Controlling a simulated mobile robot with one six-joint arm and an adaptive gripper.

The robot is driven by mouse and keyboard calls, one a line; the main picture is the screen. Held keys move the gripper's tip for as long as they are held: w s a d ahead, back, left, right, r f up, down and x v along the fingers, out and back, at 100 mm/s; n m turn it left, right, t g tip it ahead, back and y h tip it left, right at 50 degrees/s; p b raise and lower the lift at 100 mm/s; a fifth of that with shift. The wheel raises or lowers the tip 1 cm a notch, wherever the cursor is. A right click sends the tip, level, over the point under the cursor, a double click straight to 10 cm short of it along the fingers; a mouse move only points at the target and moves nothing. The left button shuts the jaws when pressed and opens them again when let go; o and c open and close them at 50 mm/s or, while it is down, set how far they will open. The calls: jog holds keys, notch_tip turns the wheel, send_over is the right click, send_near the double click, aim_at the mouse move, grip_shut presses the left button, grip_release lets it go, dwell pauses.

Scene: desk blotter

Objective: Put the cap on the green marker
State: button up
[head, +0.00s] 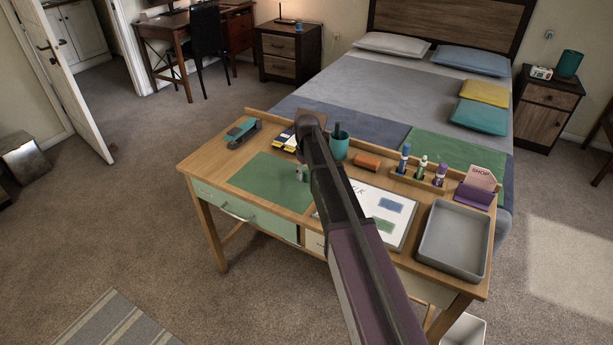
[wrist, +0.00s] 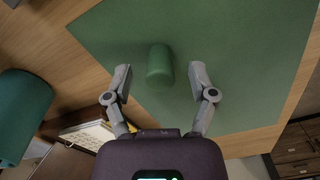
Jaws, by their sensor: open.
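The green cap (wrist: 159,66) is on the green blotter (wrist: 240,50). In the wrist view it appears between the two fingertips of my gripper (wrist: 160,70), which is open with a gap on each side of the cap. I cannot tell how high the fingertips are above the blotter. In the head view my gripper (head: 302,173) is over the right part of the blotter, partly behind my arm, and I cannot make out the cap there. The green marker (head: 421,170) stands upright in the wooden holder (head: 400,171), between a blue and a purple marker.
A teal cup (head: 339,146) and an orange block (head: 367,162) stand behind my arm. A teal stapler (head: 243,130) is at the back left. A whiteboard (head: 405,212), a grey tray (head: 453,245) and a purple card stand (head: 475,195) fill the right side. The blotter's left part is clear.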

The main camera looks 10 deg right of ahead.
aim_at(307, 172)
jog(key=c, duration=0.8)
jog(key=shift+r, duration=0.2)
notch_tip(307, 172, up, 3)
jog(key=p, duration=0.3)
jog(key=s, duration=0.5)
jog(key=s+r+p, duration=0.1)
jog(key=s, duration=0.4)
jog(key=s+p, duration=0.1)
jog(key=s, duration=0.5)
jog(key=shift+r, duration=0.3)
jog(key=shift+a, duration=0.1)
